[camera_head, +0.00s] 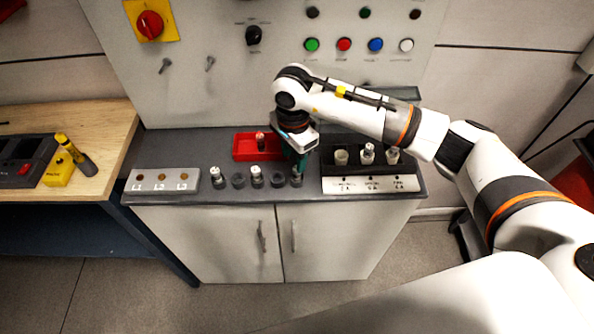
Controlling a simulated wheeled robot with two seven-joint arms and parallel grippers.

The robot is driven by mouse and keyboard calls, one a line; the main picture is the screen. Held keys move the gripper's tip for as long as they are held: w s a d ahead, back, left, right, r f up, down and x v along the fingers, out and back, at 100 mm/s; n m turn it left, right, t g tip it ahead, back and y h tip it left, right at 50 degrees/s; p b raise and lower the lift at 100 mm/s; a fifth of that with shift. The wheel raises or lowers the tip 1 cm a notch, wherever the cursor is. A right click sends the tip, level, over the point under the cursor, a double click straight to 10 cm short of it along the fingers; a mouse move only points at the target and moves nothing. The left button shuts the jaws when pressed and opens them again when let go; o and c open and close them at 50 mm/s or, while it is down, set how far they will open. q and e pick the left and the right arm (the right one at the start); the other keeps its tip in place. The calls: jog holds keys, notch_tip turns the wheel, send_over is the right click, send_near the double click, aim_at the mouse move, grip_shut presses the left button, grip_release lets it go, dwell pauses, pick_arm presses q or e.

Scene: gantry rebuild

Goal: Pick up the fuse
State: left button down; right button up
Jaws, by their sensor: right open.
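Several small fuse-like cylinders stand on the grey worktop. A front row has a white-topped fuse (218,176) at the left, another white-topped fuse (256,174) in the middle, and dark round pieces (238,181) between. One more fuse (261,142) stands in the red tray (242,148). Light-topped fuses (367,153) stand in the black rack (332,171) at the right. My right gripper (299,168) is open and points down just above the right end of the front row, over a dark piece (296,181). The fingers partly hide it; contact cannot be told. My left gripper is out of view.
A plate marked L1, L2, L3 (162,181) lies at the worktop's left. The upright panel (215,90) with a red knob (150,25) and coloured buttons rises behind. A wooden table (100,119) with yellow tools stands at the left.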

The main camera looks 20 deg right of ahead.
aim_at(297, 175)
jog(key=f+p, duration=0.1)
jog(key=f, duration=0.1)
jog(key=d+f+p, duration=0.1)
jog(key=f, duration=0.1)
jog(key=shift+w+f, duration=0.1)
jog(key=shift+f, duration=0.45)
jog(key=shift+a, duration=0.1)
grip_shut()
